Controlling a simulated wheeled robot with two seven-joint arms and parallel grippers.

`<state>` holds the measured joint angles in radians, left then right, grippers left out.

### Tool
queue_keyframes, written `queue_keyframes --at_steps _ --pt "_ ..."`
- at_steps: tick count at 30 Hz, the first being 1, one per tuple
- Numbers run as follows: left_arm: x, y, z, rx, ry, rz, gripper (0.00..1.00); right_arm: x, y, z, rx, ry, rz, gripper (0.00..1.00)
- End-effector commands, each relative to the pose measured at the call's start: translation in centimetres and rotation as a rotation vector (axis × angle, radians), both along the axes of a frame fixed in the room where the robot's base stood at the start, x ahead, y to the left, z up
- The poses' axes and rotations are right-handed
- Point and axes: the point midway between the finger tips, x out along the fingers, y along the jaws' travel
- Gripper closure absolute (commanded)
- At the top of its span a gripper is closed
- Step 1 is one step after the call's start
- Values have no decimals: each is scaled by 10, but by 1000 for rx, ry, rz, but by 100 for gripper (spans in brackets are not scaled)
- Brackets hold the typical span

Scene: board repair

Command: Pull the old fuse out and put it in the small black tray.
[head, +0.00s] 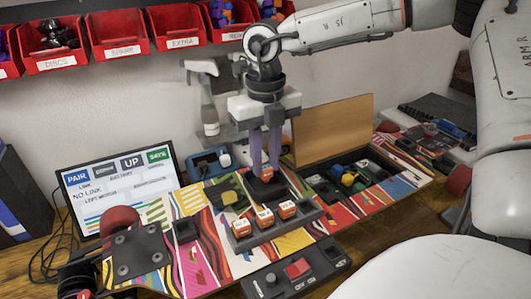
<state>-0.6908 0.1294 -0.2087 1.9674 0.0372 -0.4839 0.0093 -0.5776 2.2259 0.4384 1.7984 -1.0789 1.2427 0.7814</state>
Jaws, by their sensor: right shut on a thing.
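My right gripper (266,162) points straight down over the middle of the colourful board (212,262). Its two purple-grey fingers are shut on an orange fuse (267,174). The fuse is at the fingertips, just above or inside a small black square piece (264,189). I cannot tell whether this piece is the tray or a socket, or whether the fuse touches it.
An open compartment (350,175) with coloured parts lies right of the gripper, its tan lid (333,130) raised behind. A screen (115,190) stands at left. A control box (295,272) with a red switch sits in front. Red bins (118,32) hang behind, with a spray bottle (207,105) below.

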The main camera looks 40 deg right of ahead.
Motion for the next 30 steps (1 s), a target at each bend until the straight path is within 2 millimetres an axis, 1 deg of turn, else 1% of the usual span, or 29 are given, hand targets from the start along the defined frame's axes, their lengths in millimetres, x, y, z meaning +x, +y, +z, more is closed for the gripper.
queue_keyframes --at_steps 1,4,14,15,18,26,30 --pt "2 -1 -1 -1 -5 -1 69 0 0 -6 1 1 0 100" --pt "4 -1 1 -2 -11 -1 69 0 0 -10 1 0 -1 100" --pt "7 -2 2 -1 -15 -2 69 0 0 -12 0 -1 0 100" --pt "7 -2 2 -1 -14 -2 69 0 0 -12 0 -1 0 72" --pt "6 -2 2 -2 -13 -2 69 0 0 -12 0 -1 0 57" --pt "6 -2 1 -1 -11 -2 69 0 0 -11 0 -1 0 57" --pt "5 -2 0 -2 -10 -2 69 1 0 -2 0 -4 0 57"
